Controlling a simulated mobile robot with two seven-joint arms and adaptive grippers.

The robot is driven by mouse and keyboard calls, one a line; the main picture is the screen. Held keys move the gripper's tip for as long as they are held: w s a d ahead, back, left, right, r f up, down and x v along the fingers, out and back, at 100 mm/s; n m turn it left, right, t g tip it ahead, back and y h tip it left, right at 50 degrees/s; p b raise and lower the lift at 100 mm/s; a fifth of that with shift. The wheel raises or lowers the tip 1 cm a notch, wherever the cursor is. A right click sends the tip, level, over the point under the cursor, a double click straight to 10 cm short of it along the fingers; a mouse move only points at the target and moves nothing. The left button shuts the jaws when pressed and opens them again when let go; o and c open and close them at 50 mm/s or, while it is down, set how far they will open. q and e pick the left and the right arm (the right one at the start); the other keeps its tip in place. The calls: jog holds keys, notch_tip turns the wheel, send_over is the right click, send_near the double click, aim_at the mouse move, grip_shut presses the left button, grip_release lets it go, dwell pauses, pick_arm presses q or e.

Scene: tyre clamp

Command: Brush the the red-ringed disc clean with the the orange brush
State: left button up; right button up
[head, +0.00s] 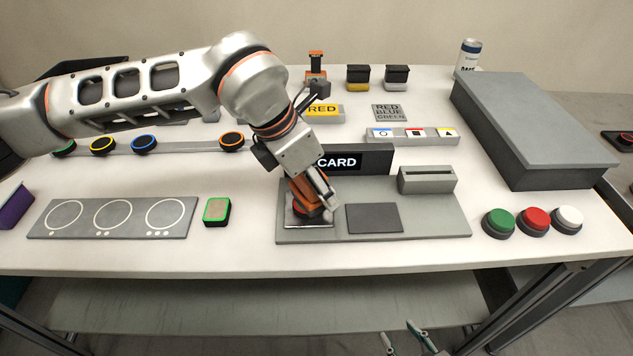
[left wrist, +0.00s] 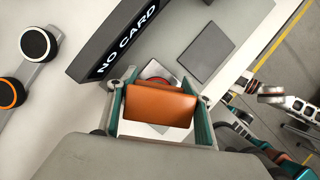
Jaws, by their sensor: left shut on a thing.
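My left gripper (head: 316,192) is shut on the orange brush (left wrist: 158,107), a block between its two fingers in the left wrist view. The brush also shows in the head view (head: 306,188), pointing down over the red-ringed disc (head: 308,212). The disc lies on a pale square plate at the left of a grey board; a strip of its red rim (left wrist: 161,80) shows past the brush in the left wrist view. The brush hides much of the disc, so I cannot tell whether they touch. My right gripper (head: 398,330) is open and empty, below the table's front edge.
A "NO CARD" display (head: 358,159) stands right behind the brush, and a slotted grey block (head: 427,180) to its right. Green, red (head: 535,220) and white buttons sit farther right, before a large grey box (head: 530,120). A ringed panel (head: 113,218) lies left.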

jog(key=shift+s, duration=0.15)
jog(key=shift+s+f, duration=0.15)
jog(key=shift+s, duration=0.15)
jog(key=shift+w+a+r, duration=0.1)
jog(key=shift+w+r, duration=0.1)
jog(key=shift+w, duration=0.2)
dwell(0.4)
pick_arm(q)
jog(key=shift+s+d, duration=0.1)
jog(key=shift+s, duration=0.05)
pick_arm(e)
jog(key=shift+w+r, duration=0.1)
